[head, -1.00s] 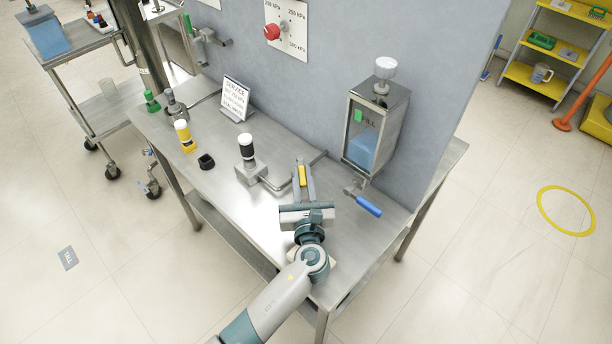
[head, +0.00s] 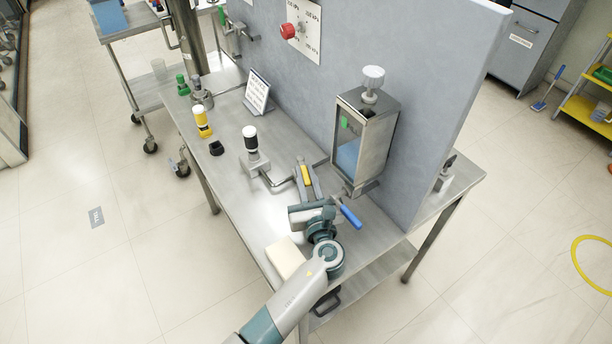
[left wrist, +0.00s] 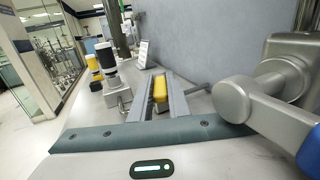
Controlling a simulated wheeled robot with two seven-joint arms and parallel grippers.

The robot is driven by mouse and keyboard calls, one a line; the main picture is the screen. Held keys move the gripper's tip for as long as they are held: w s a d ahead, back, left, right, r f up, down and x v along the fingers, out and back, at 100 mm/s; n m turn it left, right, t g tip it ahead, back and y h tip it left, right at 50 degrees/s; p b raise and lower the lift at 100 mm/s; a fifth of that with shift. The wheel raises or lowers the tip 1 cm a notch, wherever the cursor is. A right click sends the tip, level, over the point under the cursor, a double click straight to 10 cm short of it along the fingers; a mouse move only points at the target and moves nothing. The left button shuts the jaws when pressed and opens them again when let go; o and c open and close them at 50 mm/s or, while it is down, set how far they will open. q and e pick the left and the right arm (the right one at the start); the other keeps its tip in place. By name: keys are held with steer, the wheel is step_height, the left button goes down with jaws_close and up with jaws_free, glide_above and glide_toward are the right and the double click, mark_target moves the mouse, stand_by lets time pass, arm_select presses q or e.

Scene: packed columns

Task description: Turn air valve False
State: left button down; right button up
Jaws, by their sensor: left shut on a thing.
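My left gripper (head: 304,176) reaches over the steel bench and is shut on a yellow handle (head: 307,175). In the left wrist view the yellow handle (left wrist: 160,89) sits between the two grey fingers (left wrist: 160,100). A metal pipe (head: 280,185) runs beside it from a fitting with a black-and-white cap (head: 250,139). Which part is the air valve is not labelled legibly. A blue lever (head: 350,216) hangs under the glass-sided tank (head: 364,140), close to the right of my gripper; it also shows large in the left wrist view (left wrist: 308,155). My right gripper is not in view.
A grey wall panel (head: 420,130) stands behind the bench, with a red knob (head: 288,31) on a pressure plate. A yellow bottle (head: 202,122), a small black block (head: 216,148) and a sign (head: 257,92) stand left. A cream block (head: 285,258) lies by my arm.

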arm_select(q)
steer(key=c, duration=1.7)
jaws_free()
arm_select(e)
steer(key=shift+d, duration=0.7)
